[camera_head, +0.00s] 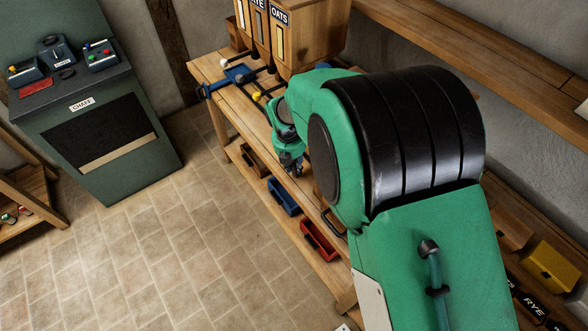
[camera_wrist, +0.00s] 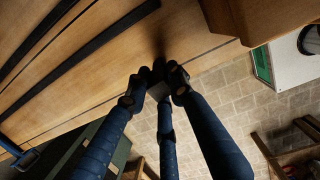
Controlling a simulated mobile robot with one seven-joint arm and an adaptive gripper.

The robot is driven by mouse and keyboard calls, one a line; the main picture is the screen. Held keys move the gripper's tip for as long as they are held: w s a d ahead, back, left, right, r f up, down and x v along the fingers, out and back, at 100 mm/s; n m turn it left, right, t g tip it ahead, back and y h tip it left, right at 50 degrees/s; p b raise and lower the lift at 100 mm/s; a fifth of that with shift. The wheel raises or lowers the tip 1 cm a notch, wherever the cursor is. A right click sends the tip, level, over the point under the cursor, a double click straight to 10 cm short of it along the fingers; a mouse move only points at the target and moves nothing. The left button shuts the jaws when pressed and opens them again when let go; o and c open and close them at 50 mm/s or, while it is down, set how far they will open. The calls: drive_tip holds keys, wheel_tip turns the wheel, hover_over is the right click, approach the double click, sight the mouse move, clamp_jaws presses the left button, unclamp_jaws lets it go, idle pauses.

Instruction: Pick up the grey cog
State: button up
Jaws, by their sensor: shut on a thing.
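My gripper (camera_head: 291,164) is at the front edge of the wooden bench (camera_head: 238,116), below the grain bins in the head view. In the wrist view its dark blue fingers (camera_wrist: 157,82) are closed together on a small grey piece, the grey cog (camera_wrist: 158,91). The fingers hide most of the cog, so its teeth do not show. In the wrist view the fingertips are close to the bench edge. I cannot tell whether the cog touches the wood.
Wooden bins (camera_head: 305,38), one labelled OATS, stand on the bench. A blue-handled item (camera_head: 238,74) lies nearby. Blue (camera_head: 284,197) and red (camera_head: 318,240) trays sit on the lower shelf. A green CHAFF machine (camera_head: 98,120) stands left. The tiled floor between is clear.

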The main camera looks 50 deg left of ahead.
drive_tip(key=shift+r, duration=0.1)
drive_tip(key=shift+r, duration=0.35)
wheel_tip(320, 180, up, 3)
drive_tip(key=shift+r+p, duration=0.1)
drive_tip(key=shift+p, duration=0.4)
drive_tip(key=s+d, duration=0.3)
drive_tip(key=d, duration=0.4)
drive_tip(key=s+d+p, duration=0.1)
drive_tip(key=s+d, duration=0.2)
drive_tip(key=d, duration=0.4)
drive_tip(key=shift+s+d+r, duration=0.25)
drive_tip(key=shift+s+r, duration=0.15)
drive_tip(key=shift+r, duration=0.05)
